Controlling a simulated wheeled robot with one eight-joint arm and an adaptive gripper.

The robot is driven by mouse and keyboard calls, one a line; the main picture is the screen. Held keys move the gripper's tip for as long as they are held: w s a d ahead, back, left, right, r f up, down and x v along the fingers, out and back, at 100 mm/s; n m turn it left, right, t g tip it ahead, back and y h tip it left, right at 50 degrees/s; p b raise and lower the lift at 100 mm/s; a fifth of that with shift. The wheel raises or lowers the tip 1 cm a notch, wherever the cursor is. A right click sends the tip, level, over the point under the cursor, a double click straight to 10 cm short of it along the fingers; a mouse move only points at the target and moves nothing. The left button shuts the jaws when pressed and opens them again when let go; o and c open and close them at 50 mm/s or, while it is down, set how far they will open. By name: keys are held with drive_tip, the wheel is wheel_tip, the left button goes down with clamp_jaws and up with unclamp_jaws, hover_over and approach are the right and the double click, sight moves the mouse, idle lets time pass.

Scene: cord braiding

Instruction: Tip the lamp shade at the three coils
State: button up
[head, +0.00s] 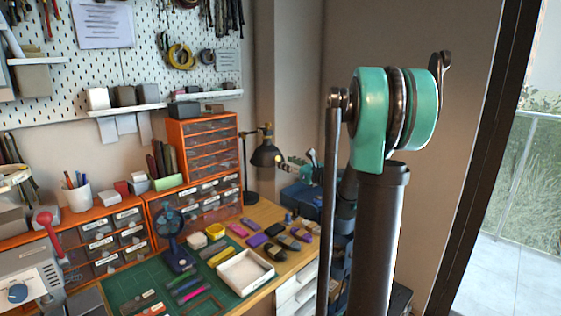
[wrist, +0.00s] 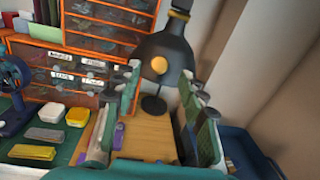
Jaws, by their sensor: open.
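The black desk lamp stands at the back right of the desk. Its shade (head: 266,153) is a dark cone facing down, with a yellowish bulb showing; it also shows in the wrist view (wrist: 168,48). My gripper (wrist: 160,84) is open, its two fingers apart on either side of the lower shade in that view; contact cannot be told. Small purple, black and grey pieces (head: 274,229) lie on the desk below; I cannot tell which are the three coils.
Orange drawer units (head: 205,150) stand behind and left of the lamp. A small dark blue fan (head: 172,232), a white tray (head: 245,272) and a green cutting mat (head: 130,283) are on the desk. A blue bin (head: 301,200) sits right of the lamp.

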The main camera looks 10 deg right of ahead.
drive_tip(key=shift+x, duration=2.1)
clamp_jaws()
